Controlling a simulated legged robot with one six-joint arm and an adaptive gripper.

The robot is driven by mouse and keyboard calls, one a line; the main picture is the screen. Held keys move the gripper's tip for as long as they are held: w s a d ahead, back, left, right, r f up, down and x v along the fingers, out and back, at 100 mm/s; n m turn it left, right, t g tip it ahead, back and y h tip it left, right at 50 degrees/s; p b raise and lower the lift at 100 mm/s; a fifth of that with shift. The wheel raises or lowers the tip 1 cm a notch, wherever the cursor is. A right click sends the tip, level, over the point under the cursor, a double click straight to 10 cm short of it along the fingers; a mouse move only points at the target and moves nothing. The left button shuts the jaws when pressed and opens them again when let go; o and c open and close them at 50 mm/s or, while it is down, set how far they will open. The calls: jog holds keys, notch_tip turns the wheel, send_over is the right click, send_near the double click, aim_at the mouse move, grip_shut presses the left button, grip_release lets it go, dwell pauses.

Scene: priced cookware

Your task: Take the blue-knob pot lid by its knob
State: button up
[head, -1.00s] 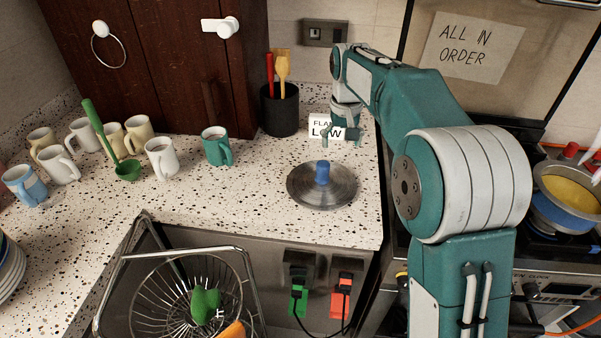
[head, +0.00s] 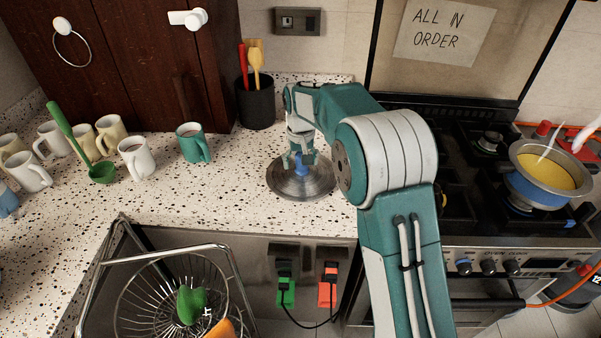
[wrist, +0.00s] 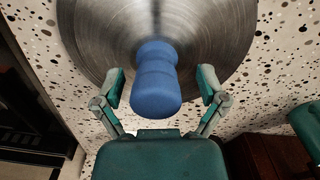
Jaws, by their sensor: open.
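The metal pot lid (head: 287,184) lies flat on the speckled counter, and it fills the upper part of the wrist view (wrist: 100,30). Its blue knob (wrist: 156,80) stands up from the middle and shows partly in the head view. My gripper (head: 299,163) is over the lid with its fingers around the knob's sides. In the wrist view my gripper (wrist: 163,88) is open, one finger on each side of the knob, with a gap on both sides.
A green mug (head: 193,143) and several other mugs stand to the left. A dark utensil holder (head: 256,103) is behind the lid.

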jog(key=shift+d+f, duration=0.15)
jog(key=shift+f, duration=0.35)
jog(key=shift+c, duration=0.3)
grip_shut()
